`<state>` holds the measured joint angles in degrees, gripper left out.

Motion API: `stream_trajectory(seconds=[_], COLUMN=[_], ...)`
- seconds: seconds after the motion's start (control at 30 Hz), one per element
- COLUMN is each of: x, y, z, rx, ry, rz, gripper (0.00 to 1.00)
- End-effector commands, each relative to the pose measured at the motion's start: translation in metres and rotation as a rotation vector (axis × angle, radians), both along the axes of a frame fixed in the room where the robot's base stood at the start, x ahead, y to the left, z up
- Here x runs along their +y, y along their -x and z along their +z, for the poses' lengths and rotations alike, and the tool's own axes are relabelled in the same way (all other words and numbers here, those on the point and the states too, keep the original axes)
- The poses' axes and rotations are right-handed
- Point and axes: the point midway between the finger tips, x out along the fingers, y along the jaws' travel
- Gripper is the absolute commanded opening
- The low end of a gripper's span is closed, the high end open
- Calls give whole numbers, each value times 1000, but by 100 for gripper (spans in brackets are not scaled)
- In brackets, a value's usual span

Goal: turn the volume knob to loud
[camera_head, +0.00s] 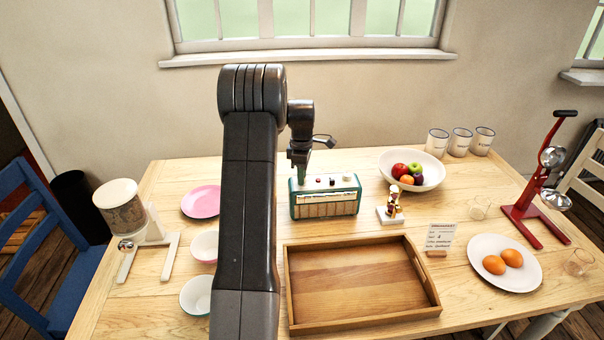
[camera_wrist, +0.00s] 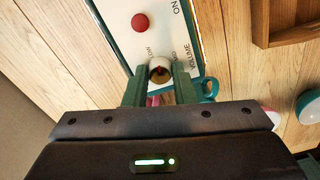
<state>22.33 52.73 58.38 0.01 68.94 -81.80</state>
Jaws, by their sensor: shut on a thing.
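A green and cream radio (camera_head: 325,208) stands on the table, behind the wooden tray. Its cream top panel (camera_wrist: 180,45) fills the upper middle of the wrist view, with printing that includes "VOLUME" and "ON". The volume knob (camera_wrist: 160,70) is small, round and pale with a dark brownish centre, beside that lettering. My gripper (camera_wrist: 160,88) is over the left end of the radio, its green fingers shut on the knob from both sides. In the head view my gripper (camera_head: 301,177) hides the knob. I cannot read which way the knob points.
A red button (camera_wrist: 140,22) sits on the same panel. A wooden tray (camera_head: 430,312) lies in front of the radio. A small figurine (camera_head: 393,207) and a fruit bowl (camera_head: 430,164) stand to its right. A pink plate (camera_head: 201,202) and bowls (camera_head: 196,296) are to the left.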

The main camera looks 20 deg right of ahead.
Motion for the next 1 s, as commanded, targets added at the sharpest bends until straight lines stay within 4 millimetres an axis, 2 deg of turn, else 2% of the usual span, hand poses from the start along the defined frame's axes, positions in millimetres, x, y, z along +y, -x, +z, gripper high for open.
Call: stream_trajectory(seconds=[1.0], x=[0], y=[-1], z=[1], rx=[-2], ry=[2], rz=[-965], gripper=[1])
